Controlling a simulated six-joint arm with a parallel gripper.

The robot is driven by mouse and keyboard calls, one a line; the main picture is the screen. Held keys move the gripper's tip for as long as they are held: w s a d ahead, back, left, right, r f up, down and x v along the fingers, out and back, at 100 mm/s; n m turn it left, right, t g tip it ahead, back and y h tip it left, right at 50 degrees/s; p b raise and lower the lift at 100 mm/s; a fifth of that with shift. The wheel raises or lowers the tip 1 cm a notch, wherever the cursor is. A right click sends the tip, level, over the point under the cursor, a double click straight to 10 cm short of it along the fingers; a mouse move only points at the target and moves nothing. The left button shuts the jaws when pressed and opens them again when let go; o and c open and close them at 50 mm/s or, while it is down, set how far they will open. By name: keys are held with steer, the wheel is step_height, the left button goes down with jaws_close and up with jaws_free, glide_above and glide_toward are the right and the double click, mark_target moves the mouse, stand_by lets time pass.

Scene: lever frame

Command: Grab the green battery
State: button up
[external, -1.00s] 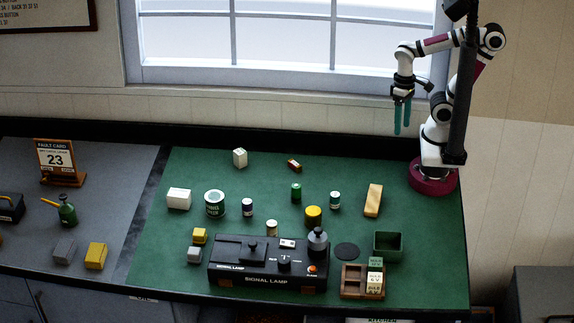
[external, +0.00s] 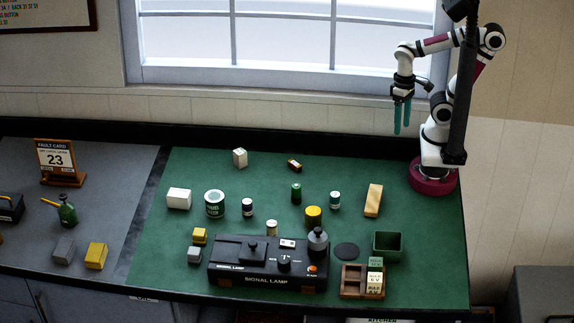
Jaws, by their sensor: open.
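The green battery (external: 296,193) is a small dark green cylinder standing upright on the green mat, near the middle of the table. My gripper (external: 402,132) hangs in the air at the upper right, in front of the wall below the window. Its two teal fingers point down, apart, with nothing between them. It is well above the mat and to the right of the battery, not touching anything.
A yellow cylinder (external: 313,215) and a white-and-dark cylinder (external: 335,200) stand close to the battery. The black signal lamp box (external: 268,280) lies in front. A wooden block (external: 373,200), a green bin (external: 387,245) and a large tin (external: 214,204) stand around. The mat behind the battery is mostly clear.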

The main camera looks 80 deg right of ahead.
steer(key=shift+o, duration=0.4)
steer(key=n+t+h, duration=0.3)
steer(key=t+h, duration=0.1)
steer(key=t, duration=1)
glide_above(296, 193)
steer(key=s, duration=0.4)
step_height(296, 193, down, 12)
steer(key=f, duration=0.4)
steer(key=d+f, duration=0.1)
steer(key=f, duration=0.2)
steer(key=shift+w+d+f+h, duration=0.15)
steer(key=shift+w+h, duration=0.25)
steer(key=shift+w, duration=0.45)
steer(key=shift+w+f, duration=0.1)
steer(key=shift+w, duration=0.4)
jaws_close()
